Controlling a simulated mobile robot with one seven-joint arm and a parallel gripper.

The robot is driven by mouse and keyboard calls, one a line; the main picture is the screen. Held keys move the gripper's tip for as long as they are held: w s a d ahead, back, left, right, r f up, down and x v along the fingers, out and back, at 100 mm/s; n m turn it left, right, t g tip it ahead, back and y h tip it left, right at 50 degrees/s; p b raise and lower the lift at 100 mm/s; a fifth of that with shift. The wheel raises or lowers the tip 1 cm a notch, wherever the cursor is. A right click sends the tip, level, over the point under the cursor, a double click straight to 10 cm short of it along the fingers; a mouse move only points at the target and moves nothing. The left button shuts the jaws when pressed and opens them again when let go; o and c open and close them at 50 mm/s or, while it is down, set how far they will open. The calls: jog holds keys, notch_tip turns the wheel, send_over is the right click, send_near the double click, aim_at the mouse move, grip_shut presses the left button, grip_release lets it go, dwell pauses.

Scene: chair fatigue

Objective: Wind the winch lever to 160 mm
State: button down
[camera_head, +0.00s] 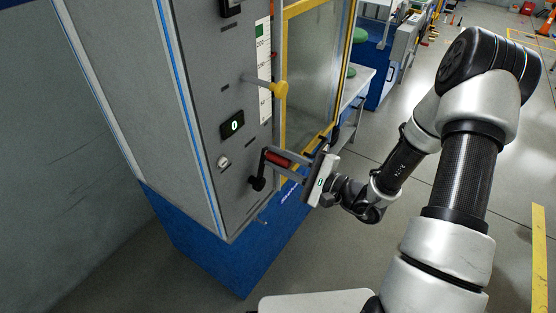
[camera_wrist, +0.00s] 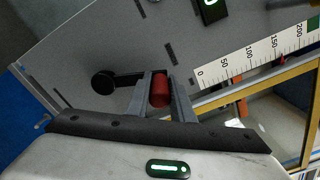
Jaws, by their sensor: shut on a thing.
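The winch lever is a black crank with a red grip on the front of a grey cabinet. In the head view its hub (camera_head: 257,183) sits low on the panel, and the red grip (camera_head: 279,159) sticks out from the crank's upper end. My gripper (camera_head: 283,165) is shut on the red grip. In the wrist view the red grip (camera_wrist: 160,90) lies between my two fingers, and the black crank arm (camera_wrist: 118,80) runs left to its hub. A white scale (camera_wrist: 250,60) reads 0 to 200, with a green area at its far end.
A yellow knob (camera_head: 280,90) on a rod juts out above the lever. A small green-lit display (camera_head: 232,125) and a round button (camera_head: 223,162) are on the panel. A yellow-framed clear door (camera_head: 315,75) stands right of the scale. The floor on the right is open.

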jog(key=c, duration=1.5)
grip_release()
jog(key=shift+c, duration=0.2)
jog(key=p+v, duration=0.1)
jog(key=v, duration=1.6)
jog(key=shift+s+d, duration=0.2)
